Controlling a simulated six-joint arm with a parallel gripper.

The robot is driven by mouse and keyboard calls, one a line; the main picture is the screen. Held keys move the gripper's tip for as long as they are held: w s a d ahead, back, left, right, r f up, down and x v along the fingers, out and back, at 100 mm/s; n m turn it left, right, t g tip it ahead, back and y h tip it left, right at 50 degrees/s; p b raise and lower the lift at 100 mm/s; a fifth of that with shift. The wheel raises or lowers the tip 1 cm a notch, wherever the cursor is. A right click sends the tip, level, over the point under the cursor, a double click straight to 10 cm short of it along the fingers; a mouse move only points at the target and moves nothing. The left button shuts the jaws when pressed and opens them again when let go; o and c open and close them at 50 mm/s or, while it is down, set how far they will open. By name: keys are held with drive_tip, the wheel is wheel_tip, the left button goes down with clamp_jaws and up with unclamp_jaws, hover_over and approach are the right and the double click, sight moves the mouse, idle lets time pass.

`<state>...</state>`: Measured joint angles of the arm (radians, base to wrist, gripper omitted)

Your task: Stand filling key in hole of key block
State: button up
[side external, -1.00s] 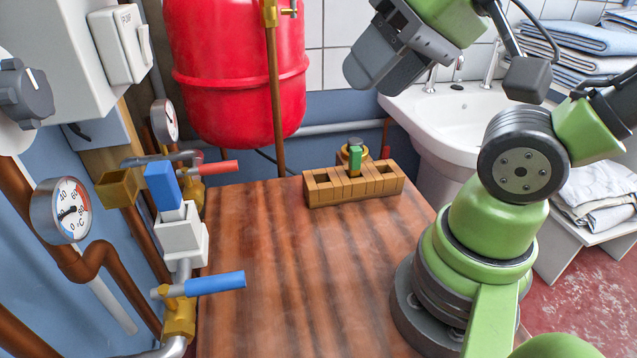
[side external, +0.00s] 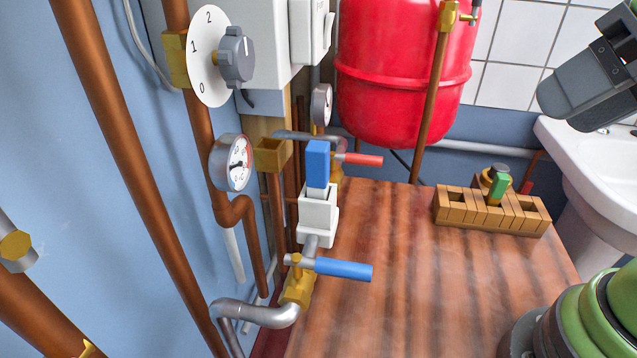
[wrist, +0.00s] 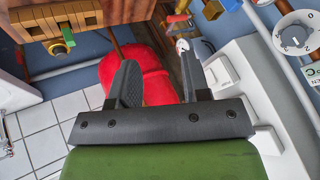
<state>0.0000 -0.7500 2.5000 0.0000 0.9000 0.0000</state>
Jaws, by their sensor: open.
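A blue-headed key (side external: 317,165), which I take for the filling key, stands upright in the top of a white block (side external: 318,215) on the pipework. I cannot tell how deep it sits. A wooden slotted block (side external: 490,212) lies at the back of the wooden top, with a small green piece (side external: 500,186) at its rear middle. I cannot tell which block is the key block. My gripper (wrist: 158,55) is open and empty, its two dark fingers apart in the wrist view. In the side view it is high at the right, apart from both blocks.
A red tank (side external: 405,80) hangs behind the wooden top (side external: 410,290). A blue lever (side external: 343,270) and a red lever (side external: 362,159) stick out over its left side. Gauges, copper pipes and a dial (side external: 210,60) crowd the left wall. The middle of the top is clear.

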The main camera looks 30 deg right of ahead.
drive_tip(key=shift+o, duration=1.2)
